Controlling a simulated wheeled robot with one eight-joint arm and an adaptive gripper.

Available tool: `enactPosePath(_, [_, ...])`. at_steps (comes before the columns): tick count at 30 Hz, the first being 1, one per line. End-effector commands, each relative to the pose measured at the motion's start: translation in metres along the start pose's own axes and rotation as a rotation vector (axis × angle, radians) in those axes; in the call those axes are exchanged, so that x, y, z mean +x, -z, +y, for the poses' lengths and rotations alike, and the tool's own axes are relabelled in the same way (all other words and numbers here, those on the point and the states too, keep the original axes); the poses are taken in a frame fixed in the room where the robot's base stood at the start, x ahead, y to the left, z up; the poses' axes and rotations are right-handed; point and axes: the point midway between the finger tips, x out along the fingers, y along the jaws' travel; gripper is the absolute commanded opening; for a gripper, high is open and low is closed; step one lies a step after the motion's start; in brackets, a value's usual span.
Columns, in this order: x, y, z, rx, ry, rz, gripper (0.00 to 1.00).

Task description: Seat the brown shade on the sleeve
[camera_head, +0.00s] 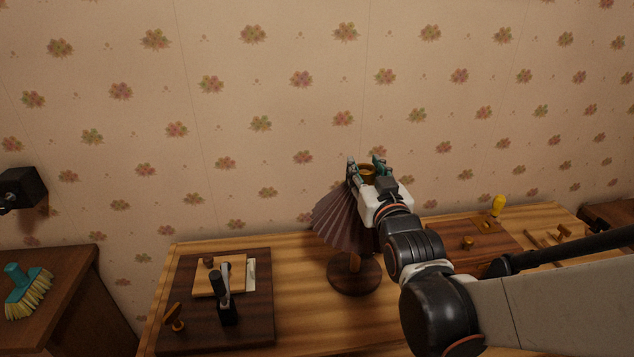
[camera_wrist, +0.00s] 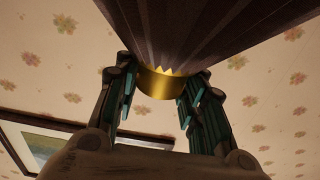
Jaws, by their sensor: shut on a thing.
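The brown pleated shade (camera_head: 338,217) is in the middle of the head view, flaring downward over the lamp base. My gripper (camera_head: 367,168) is at its top, with one teal finger on each side of the brass collar (camera_head: 368,174). In the wrist view, the brass collar (camera_wrist: 161,83) sits between the fingers of my gripper (camera_wrist: 158,92), and the dark pleats (camera_wrist: 190,35) spread above it. The lamp base (camera_head: 355,276) has a round dark wooden foot and a short stem showing under the shade. The sleeve is hidden, so I cannot tell whether the shade rests on it.
The lamp stands on a striped wooden table (camera_head: 305,300). A dark board (camera_head: 255,325) with a black-handled tool (camera_head: 224,300) lies left. Another board (camera_head: 480,252) with a yellow-handled tool (camera_head: 497,206) lies right. A brush (camera_head: 28,290) is on the left-hand table.

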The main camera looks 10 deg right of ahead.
Motion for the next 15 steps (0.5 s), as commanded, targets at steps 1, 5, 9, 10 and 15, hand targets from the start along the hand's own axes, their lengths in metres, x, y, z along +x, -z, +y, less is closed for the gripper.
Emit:
enactPosePath(1, [-0.0001, 0.0000, -0.0001, 0.000, 0.000, 0.000, 0.00])
enactPosePath(5, [-0.0001, -0.0012, -0.0001, 0.000, 0.000, 0.000, 0.00])
enactPosePath(9, [-0.0001, -0.0032, -0.0001, 0.000, 0.000, 0.000, 0.00])
enactPosePath(10, [-0.0001, -0.0037, -0.0001, 0.000, 0.000, 0.000, 0.00])
enactPosePath(15, [0.0000, -0.0060, -0.0001, 0.000, 0.000, 0.000, 0.00])
